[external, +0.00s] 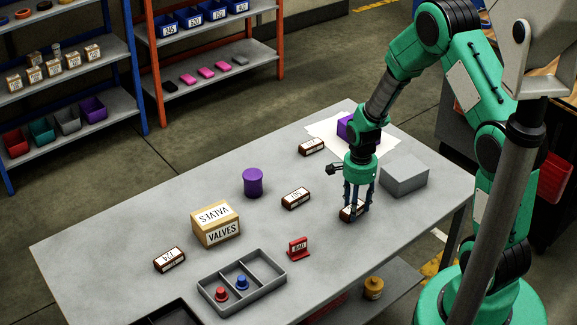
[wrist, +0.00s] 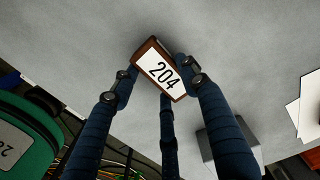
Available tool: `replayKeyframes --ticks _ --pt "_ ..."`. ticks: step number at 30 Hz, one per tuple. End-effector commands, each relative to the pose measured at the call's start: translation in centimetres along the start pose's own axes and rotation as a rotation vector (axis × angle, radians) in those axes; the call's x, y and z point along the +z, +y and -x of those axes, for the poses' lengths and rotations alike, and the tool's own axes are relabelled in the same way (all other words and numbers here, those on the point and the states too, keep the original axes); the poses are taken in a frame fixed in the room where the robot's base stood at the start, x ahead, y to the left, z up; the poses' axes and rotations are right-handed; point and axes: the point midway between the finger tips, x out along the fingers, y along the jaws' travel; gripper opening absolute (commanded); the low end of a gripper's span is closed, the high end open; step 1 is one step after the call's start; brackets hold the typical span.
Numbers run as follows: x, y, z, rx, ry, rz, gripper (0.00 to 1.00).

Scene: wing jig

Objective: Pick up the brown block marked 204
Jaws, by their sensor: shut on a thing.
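The brown block marked 204 (wrist: 161,73) has a white label and is held among the blue fingers of my gripper (wrist: 158,80) in the wrist view. In the external view my gripper (external: 356,207) points down at the right part of the table, with the brown block (external: 349,213) between its fingertips. The fingers partly hide the block there, and I cannot tell whether it touches the table.
Other brown blocks (external: 296,198), (external: 170,260) and (external: 312,146) lie on the grey table (external: 110,232). A grey box (external: 404,175) stands right of my gripper. A purple cylinder (external: 253,182), a VALVES box (external: 216,224), a red BAD sign (external: 299,248) and a divided tray (external: 272,283) stand leftward.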

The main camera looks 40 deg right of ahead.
Motion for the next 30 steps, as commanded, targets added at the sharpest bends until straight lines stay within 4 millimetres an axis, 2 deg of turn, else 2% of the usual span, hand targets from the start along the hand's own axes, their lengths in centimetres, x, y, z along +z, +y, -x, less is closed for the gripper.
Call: replayKeyframes --ticks 8,24,30 --pt "0.0 -0.1 3.3 -0.003 0.001 0.0 0.18" --pt "2.9 10.1 4.3 0.0 0.0 0.0 0.17" --pt "3.8 13.3 4.5 0.0 0.0 0.0 0.17"
